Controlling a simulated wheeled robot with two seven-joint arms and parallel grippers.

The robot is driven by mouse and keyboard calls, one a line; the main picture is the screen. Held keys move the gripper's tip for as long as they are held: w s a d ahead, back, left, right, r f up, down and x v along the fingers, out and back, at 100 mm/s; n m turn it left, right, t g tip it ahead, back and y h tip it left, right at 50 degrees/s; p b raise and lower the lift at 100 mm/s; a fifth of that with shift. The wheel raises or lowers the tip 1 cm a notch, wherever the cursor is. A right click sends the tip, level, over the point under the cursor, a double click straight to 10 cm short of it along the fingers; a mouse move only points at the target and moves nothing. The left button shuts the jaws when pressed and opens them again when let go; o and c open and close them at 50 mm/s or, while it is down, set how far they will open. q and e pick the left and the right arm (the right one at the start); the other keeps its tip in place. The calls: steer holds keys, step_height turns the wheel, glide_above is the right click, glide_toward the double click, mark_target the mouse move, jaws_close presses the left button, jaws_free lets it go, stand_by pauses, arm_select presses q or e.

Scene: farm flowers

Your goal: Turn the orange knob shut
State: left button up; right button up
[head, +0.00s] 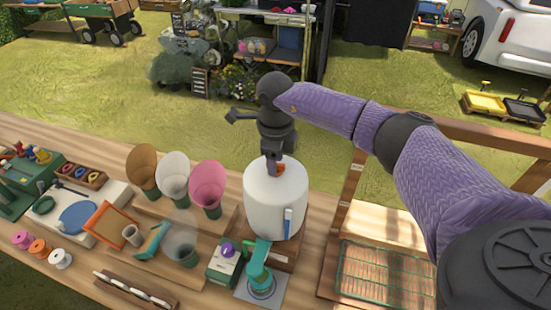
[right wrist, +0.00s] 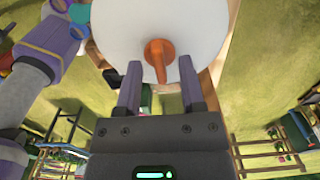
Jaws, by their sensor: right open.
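The orange knob (right wrist: 159,52) has a round base and a narrow lever. It sits on top of the white tank (right wrist: 105,25), and a small part of it shows in the head view (head: 280,170). The tank (head: 272,207) stands upright on a wooden base with a blue strip on its side. My right gripper (right wrist: 160,66) is open and points at the knob, its fingers on either side of the lever with gaps showing. In the head view my right gripper (head: 276,156) is right over the tank top and hides much of the knob. My left gripper is not in view.
A teal pump (head: 259,265) and a green box with a purple knob (head: 225,262) stand in front of the tank. Pink, white and brown cones (head: 208,185) stand to its left. A green wire rack (head: 385,280) lies to the right. Grass is behind the table.

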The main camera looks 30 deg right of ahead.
step_height(320, 180, up, 10)
steer(key=b, duration=0.1)
steer(key=shift+f, duration=0.2)
